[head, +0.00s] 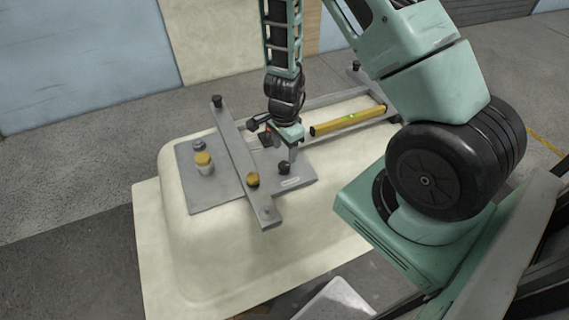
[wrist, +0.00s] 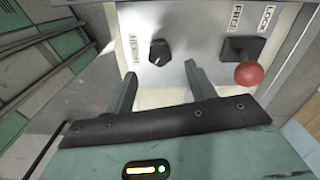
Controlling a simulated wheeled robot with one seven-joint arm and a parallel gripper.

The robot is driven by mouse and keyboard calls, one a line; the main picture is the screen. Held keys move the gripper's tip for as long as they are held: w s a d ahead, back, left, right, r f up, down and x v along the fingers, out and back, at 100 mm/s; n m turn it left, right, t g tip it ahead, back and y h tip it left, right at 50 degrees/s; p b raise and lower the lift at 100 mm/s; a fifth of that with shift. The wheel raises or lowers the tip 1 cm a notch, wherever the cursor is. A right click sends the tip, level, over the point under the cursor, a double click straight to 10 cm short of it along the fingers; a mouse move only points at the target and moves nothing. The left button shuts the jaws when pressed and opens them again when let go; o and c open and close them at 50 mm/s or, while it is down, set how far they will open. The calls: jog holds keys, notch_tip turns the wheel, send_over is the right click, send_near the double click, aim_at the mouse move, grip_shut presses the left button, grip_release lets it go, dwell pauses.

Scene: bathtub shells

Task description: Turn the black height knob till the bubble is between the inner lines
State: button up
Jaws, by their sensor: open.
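The black height knob (wrist: 158,52) is on a grey panel in the wrist view, with a white pointer mark and a HEIGHT label beside it. It also shows as a small dark knob (head: 284,168) in the head view. My gripper (wrist: 160,72) is open, its two fingers pointing at the panel on either side of the knob's line, with the knob just beyond the tips and not held. In the head view my gripper (head: 281,155) is over the plate near the knob.
A red-ball lever (wrist: 249,75) stands right of the knob, by FREE and LOCK labels.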

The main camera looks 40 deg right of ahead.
aim_at(284, 164)
notch_tip(284, 164, down, 6)
jog(key=shift+r, duration=0.1)
jog(key=shift+c, duration=0.3)
jog(key=c, duration=0.9)
jog(key=shift+b, duration=0.3)
